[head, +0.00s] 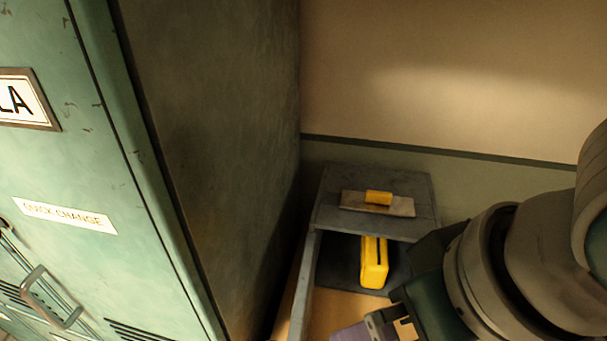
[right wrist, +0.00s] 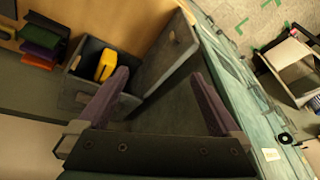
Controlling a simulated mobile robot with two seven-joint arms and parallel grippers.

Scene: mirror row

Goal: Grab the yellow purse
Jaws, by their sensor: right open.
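The yellow purse (head: 374,262) stands upright inside an open grey box (head: 335,274) in the head view, with a dark strip along its top. In the right wrist view the purse (right wrist: 107,64) shows at the upper left, beyond the left finger. My right gripper (right wrist: 160,74) is open, its purple fingers wide apart with nothing between them. In the head view my right gripper (head: 378,325) is at the lower right, just in front of the box, apart from the purse and partly cut off. My left gripper is not in view.
A tall green locker (head: 90,150) stands close on the left. A small yellow block (head: 378,197) sits on a pale plate on the box's upper panel. The wrist view shows a stack of coloured items (right wrist: 45,45) left of the box and a grey panel (right wrist: 165,55) right of it.

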